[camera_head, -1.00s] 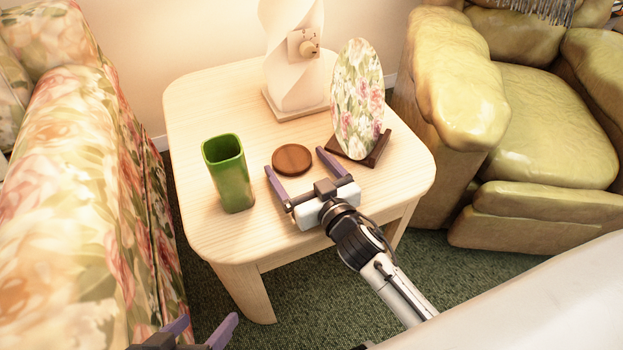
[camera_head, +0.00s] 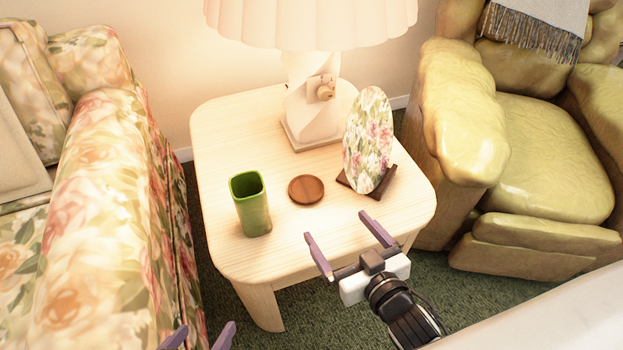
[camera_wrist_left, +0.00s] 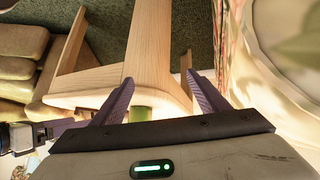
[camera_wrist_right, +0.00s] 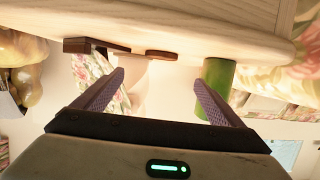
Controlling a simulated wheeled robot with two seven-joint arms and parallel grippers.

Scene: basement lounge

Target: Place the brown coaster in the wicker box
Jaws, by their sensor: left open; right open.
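The round brown coaster (camera_head: 306,189) lies flat on the pale wooden side table (camera_head: 232,128), between the green cup and the plate stand. Its edge also shows in the right wrist view (camera_wrist_right: 161,54). My right gripper (camera_head: 336,226) is open and empty at the table's front edge, nearer to me than the coaster and apart from it. My left gripper (camera_head: 202,335) is open at the bottom edge of the head view, low beside the floral sofa. In the left wrist view nothing is between its fingers (camera_wrist_left: 160,80). The wicker box is not in any view.
A green cup (camera_head: 251,205) stands left of the coaster. A floral oval plate (camera_head: 368,142) on a dark stand is to its right. A white lamp (camera_head: 312,100) stands behind. A floral sofa (camera_head: 95,220) and a green leather armchair (camera_head: 545,150) flank the table.

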